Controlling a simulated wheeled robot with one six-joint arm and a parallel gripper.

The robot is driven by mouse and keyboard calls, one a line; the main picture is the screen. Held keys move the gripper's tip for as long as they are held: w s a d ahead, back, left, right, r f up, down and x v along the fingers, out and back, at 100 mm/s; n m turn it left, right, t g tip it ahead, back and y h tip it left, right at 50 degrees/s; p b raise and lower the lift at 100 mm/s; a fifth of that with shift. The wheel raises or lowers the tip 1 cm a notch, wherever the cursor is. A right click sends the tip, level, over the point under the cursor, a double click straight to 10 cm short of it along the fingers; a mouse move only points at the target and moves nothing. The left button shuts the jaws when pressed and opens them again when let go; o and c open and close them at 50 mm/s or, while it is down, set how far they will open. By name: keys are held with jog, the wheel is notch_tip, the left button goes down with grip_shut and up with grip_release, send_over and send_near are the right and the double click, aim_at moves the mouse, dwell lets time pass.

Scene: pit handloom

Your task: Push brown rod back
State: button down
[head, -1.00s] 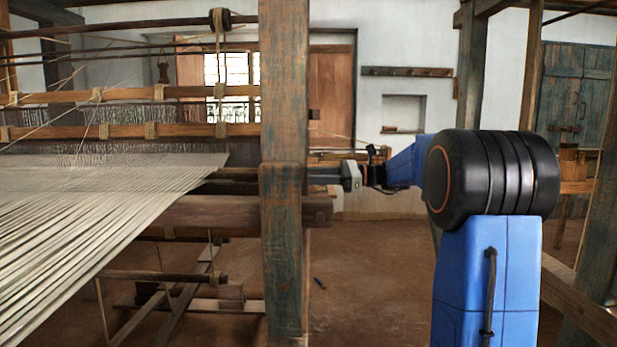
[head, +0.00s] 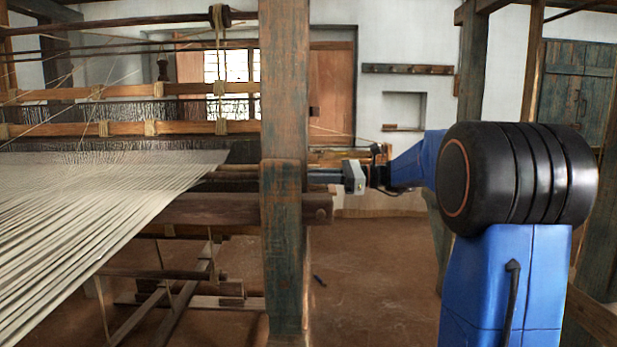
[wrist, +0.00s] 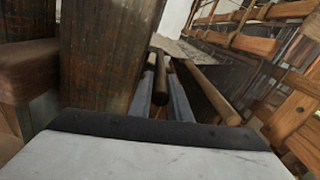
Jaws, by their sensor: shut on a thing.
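The brown rod (wrist: 160,82) runs away from me between the two grey fingers of my gripper (wrist: 162,72) in the wrist view. The gripper is shut on its near part. In the head view my gripper (head: 326,176) points left, with its fingertips hidden behind the upright wooden post (head: 284,120). Left of the post, thin rods (head: 236,176) run along the edge of the pale warp (head: 100,190). I cannot tell for sure which of them is the held one.
A second, paler rod (wrist: 212,95) lies right of the fingers in the wrist view. The post stands close on the left there. A thick beam (head: 215,209) lies below the rods. The floor (head: 370,270) right of the post is mostly clear.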

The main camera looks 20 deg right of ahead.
jog(key=c, duration=1.6)
grip_release()
jog(key=shift+s+a, duration=0.1)
jog(key=shift+s, duration=0.1)
jog(key=shift+c, duration=0.2)
jog(key=shift+w, duration=0.1)
